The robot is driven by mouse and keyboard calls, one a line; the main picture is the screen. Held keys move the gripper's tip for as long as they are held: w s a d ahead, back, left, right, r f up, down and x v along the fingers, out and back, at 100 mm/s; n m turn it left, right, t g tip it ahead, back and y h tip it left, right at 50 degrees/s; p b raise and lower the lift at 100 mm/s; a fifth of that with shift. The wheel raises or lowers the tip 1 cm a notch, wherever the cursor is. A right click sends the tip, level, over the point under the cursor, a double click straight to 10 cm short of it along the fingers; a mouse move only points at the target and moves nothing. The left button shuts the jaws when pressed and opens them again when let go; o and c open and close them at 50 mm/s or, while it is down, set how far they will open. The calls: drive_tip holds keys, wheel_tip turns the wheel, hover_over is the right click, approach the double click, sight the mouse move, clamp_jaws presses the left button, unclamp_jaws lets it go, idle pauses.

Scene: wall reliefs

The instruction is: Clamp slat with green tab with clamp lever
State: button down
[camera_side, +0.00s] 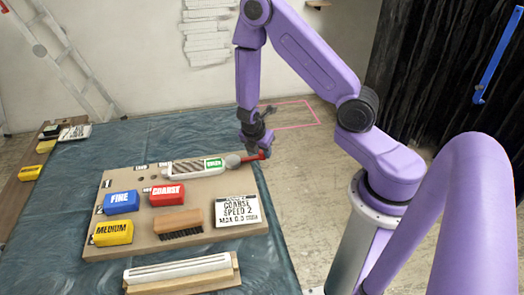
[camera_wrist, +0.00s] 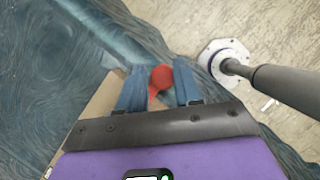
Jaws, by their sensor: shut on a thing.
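The slat (camera_side: 185,169) lies along the far edge of the tan board in the side view; it is greyish and mottled. A green tab (camera_side: 214,163) with white lettering is at its right end. The red clamp lever (camera_side: 255,157) is just right of the tab, by a round grey part (camera_side: 232,160) at the board's far right corner. My gripper (camera_side: 262,148) reaches down onto the lever. In the wrist view my blue fingers (camera_wrist: 160,72) are on both sides of the red lever (camera_wrist: 161,78), shut on it. Whether the clamp presses the slat cannot be told.
The tan board (camera_side: 148,215) carries blue (camera_side: 121,202), red (camera_side: 167,195) and yellow (camera_side: 112,232) blocks, a brush (camera_side: 179,223) and a lettered card (camera_side: 238,211). A wooden holder with a white strip (camera_side: 178,268) lies in front.

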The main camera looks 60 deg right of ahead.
drive_tip(key=shift+a, duration=0.3)
drive_tip(key=c, duration=0.9)
unclamp_jaws()
drive_tip(key=shift+c, duration=0.2)
drive_tip(key=shift+o, duration=0.4)
drive_tip(key=shift+d, duration=0.1)
drive_tip(key=v, duration=1.7)
drive_tip(key=shift+r, duration=0.2)
drive_tip(key=shift+c, duration=0.3)
